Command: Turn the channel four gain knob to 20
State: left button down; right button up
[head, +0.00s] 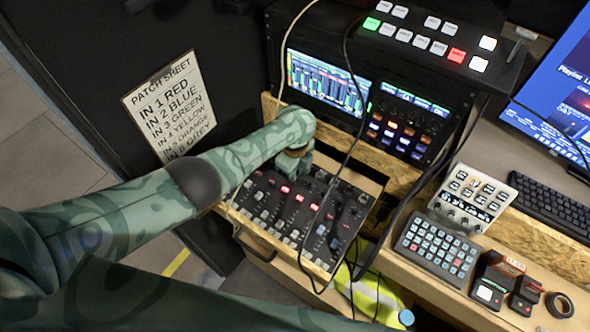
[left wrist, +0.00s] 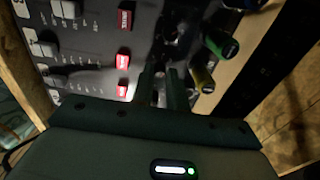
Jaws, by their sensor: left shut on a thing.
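The mixer (head: 300,215) lies on a pull-out shelf, with rows of knobs, faders and red-lit buttons. My left gripper (head: 296,158) reaches down over its back edge. In the left wrist view, my left gripper's fingers (left wrist: 163,88) are close together, shut on a small dark knob mostly hidden between them. That knob is in line with the yellow plug (left wrist: 203,80), and the patch sheet (head: 170,105) lists IN 4 as yellow, which fits the channel four gain knob. Its pointer and scale cannot be read. My right gripper is not in view.
A green plug (left wrist: 220,46) sits beside the yellow one, close to my fingers. Thin cables hang across the mixer in front. A rack with a lit screen (head: 325,83) stands behind it. A keypad (head: 437,247) and small devices are on the desk at right.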

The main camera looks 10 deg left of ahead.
pick_arm(q)
jog(key=shift+m, duration=1.1)
jog(key=c, duration=1.4)
grip_release()
notch_tip(320, 180, up, 16)
jog(key=p, duration=0.9)
jog(key=shift+r, duration=0.15)
